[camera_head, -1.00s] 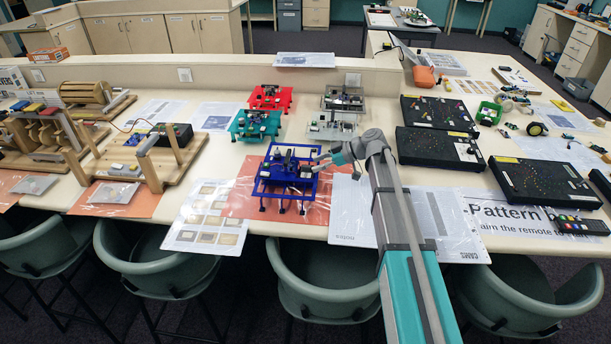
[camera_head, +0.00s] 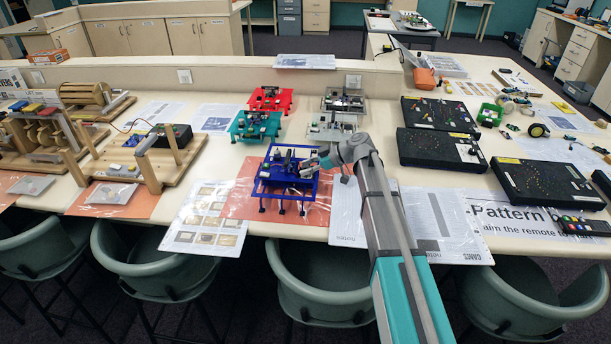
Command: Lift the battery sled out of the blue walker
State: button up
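The blue walker (camera_head: 287,185) stands upright on its legs on an orange sheet near the table's front edge, in the middle of the view. Dark parts (camera_head: 283,160) sit on its top deck; I cannot tell which of them is the battery sled. My gripper (camera_head: 309,167) reaches in from the right, at the right edge of the walker's top. At this size I cannot tell whether it touches anything or whether its fingers are open or shut.
A teal walker (camera_head: 256,125) and a red walker (camera_head: 271,99) stand behind the blue one, with grey walkers (camera_head: 335,130) behind my gripper. Black boards (camera_head: 428,148) lie to the right. A wooden model (camera_head: 150,165) stands to the left. Green chairs (camera_head: 325,290) line the front edge.

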grip_shut()
jog(key=shift+r, duration=0.15)
dwell(0.4)
notch_tip(320, 180, up, 3)
jog(key=p, duration=0.3)
jog(key=s+a+r+p, duration=0.2)
jog(key=s+r+p, duration=0.7)
jog(key=s, duration=0.4)
jog(key=shift+s+a+r+p, duration=0.15)
jog(key=shift+s+r+p, duration=0.25)
jog(key=shift+p, duration=0.1)
